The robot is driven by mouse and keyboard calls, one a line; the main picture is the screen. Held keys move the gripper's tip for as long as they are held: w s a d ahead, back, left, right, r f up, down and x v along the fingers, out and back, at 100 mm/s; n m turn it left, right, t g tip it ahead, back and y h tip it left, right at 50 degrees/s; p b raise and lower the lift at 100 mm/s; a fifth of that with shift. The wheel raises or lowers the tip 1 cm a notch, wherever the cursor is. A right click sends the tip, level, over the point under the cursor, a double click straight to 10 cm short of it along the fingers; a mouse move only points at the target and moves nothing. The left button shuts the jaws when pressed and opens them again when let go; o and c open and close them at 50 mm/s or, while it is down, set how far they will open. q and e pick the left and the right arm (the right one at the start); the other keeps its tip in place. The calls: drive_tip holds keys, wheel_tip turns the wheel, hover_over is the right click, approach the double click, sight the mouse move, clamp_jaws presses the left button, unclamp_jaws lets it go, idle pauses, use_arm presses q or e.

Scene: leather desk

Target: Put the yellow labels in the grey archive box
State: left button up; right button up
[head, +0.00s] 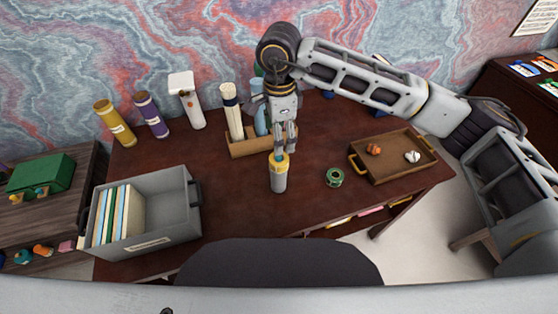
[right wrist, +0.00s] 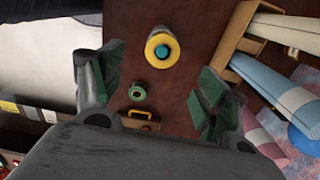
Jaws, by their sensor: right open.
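A yellow ring (head: 279,158) with a teal centre sits at the top of an upright grey cylinder (head: 279,181) on the desk. It also shows from above in the right wrist view (right wrist: 161,48). I cannot tell whether this ring is the yellow labels. My right gripper (head: 285,150) points down just above it, fingers apart and empty; its fingers also show in the right wrist view (right wrist: 155,85). The grey archive box (head: 165,222) stands at the desk's left front, open on top, with several upright folders (head: 118,213) in its left part. My left gripper is out of view.
A green roll (head: 334,177) lies right of the cylinder. A wooden tray (head: 385,168) holds small objects. Behind stand a wooden holder (head: 247,146), a white device (head: 187,100) and purple (head: 151,115) and yellow (head: 114,122) bottles. A dark chair back (head: 280,262) is in front.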

sight(279, 157)
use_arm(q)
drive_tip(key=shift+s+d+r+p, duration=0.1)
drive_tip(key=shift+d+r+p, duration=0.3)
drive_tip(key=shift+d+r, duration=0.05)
use_arm(e)
drive_tip(key=shift+f, duration=3.2)
drive_tip(key=shift+f, duration=0.1)
drive_tip(key=shift+w+a+f+p, duration=0.15)
drive_tip(key=shift+f+p, duration=0.25)
drive_tip(key=shift+f, duration=0.55)
drive_tip(key=shift+w+d+f+p, duration=0.1)
drive_tip(key=shift+f+p, duration=0.25)
drive_tip(key=shift+f, duration=0.55)
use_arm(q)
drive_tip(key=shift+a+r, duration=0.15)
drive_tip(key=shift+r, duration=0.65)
use_arm(e)
drive_tip(key=shift+f, duration=0.6)
drive_tip(key=shift+c, duration=0.2)
drive_tip(key=c, duration=1.1)
drive_tip(key=shift+o, duration=0.2)
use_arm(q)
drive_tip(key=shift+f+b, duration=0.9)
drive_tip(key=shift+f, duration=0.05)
use_arm(e)
drive_tip(key=shift+r, duration=5)
